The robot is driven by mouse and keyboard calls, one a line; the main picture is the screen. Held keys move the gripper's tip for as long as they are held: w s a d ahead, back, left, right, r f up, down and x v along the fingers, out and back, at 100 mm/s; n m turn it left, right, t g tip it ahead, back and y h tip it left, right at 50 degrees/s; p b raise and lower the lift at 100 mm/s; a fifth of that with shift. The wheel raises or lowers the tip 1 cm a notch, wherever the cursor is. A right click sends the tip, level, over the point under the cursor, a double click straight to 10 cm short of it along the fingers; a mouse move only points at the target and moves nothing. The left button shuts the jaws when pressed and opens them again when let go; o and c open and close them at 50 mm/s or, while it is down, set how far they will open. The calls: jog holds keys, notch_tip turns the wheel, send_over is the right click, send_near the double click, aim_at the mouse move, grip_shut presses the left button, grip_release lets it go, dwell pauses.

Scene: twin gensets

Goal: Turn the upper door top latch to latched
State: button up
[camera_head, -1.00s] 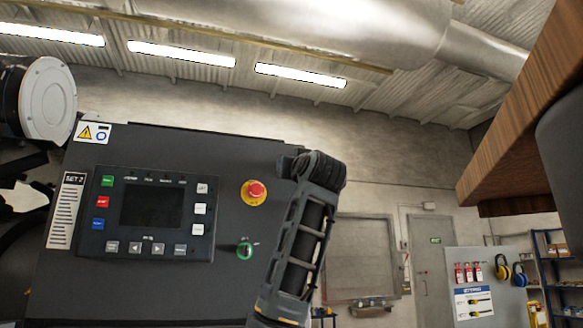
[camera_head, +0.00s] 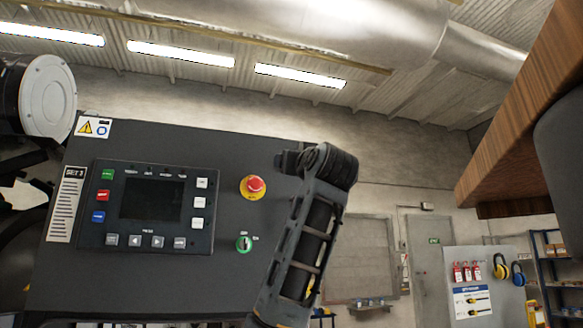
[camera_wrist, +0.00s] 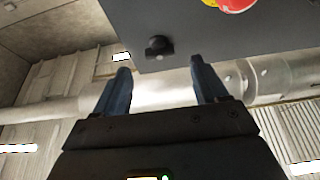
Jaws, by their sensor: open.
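In the wrist view a small dark latch knob (camera_wrist: 158,47) sits on the grey panel near its edge, with a short bar or foot under it. It shows just beyond and between the tips of my gripper (camera_wrist: 160,66). The two fingers are apart, with nothing between them, and the knob looks clear of both. Whether the knob is the top latch, and how it is turned, I cannot tell for sure. In the head view my arm covers the panel's right edge, and I cannot make out the latch there.
Brown wood (camera_head: 515,115) hangs at upper right.

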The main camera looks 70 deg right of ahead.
jog(key=shift+b+v, duration=0.3)
jog(key=shift+v, duration=1.15)
